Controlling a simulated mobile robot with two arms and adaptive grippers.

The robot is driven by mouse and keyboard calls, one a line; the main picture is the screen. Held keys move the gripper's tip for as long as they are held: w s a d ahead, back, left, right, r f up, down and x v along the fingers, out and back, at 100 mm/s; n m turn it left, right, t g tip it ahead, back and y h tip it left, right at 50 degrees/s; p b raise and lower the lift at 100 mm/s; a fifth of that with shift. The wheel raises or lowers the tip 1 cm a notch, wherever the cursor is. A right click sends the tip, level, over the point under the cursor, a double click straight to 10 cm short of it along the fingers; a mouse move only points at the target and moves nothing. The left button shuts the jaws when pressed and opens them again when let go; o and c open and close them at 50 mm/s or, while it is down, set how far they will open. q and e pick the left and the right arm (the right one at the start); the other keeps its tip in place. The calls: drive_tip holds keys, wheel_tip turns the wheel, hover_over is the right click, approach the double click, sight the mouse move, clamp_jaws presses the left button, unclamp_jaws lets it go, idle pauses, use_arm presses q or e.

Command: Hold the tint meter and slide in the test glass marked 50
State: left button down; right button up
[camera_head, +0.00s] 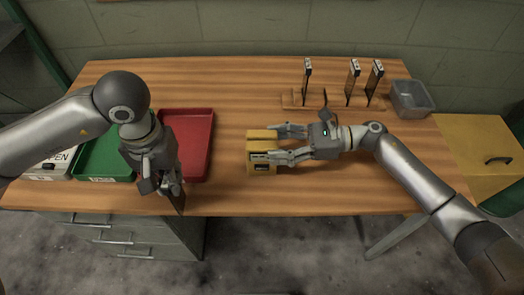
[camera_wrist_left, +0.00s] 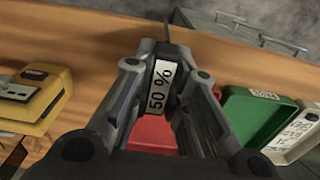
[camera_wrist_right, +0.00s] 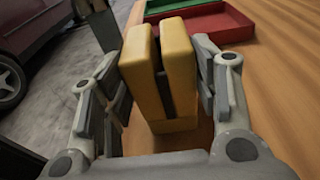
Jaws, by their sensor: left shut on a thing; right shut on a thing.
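The test glass marked 50 % (camera_wrist_left: 162,85) is between the fingers of my left gripper (camera_wrist_left: 178,97), its white label facing the wrist camera. In the head view my left gripper (camera_head: 168,188) is shut on this dark glass (camera_head: 179,203) near the table's front edge, in front of the red tray. The yellow tint meter (camera_head: 258,135) is on the table near the middle. My right gripper (camera_head: 280,143) is shut on it from the right. The right wrist view shows the meter (camera_wrist_right: 137,75) with a slot between two upright yellow walls. Glass and meter are well apart.
A wooden rack (camera_head: 290,101) at the back holds several upright dark glasses. A grey metal bin (camera_head: 410,99) stands to its right. The red tray (camera_head: 196,145), a green tray (camera_head: 103,160) and a white tray (camera_head: 50,172) line the left. The table between red tray and meter is clear.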

idle(0.6)
use_arm(q)
drive_tip(key=w+d+r+n, duration=0.6)
drive_tip(key=d+r+n, duration=0.3)
drive_tip(key=r, duration=0.1)
drive_tip(key=w+d+r+n, duration=0.6)
drive_tip(key=d+r+n, duration=0.3)
drive_tip(key=d+r, duration=0.1)
wheel_tip(320, 180, down, 8)
drive_tip(key=shift+w, duration=0.15)
drive_tip(key=shift+f, duration=0.5)
idle(1.7)
drive_tip(key=shift+f, duration=0.5)
drive_tip(key=shift+f, duration=0.25)
idle(0.3)
drive_tip(key=shift+f, duration=1.35)
drive_tip(key=shift+f, duration=0.15)
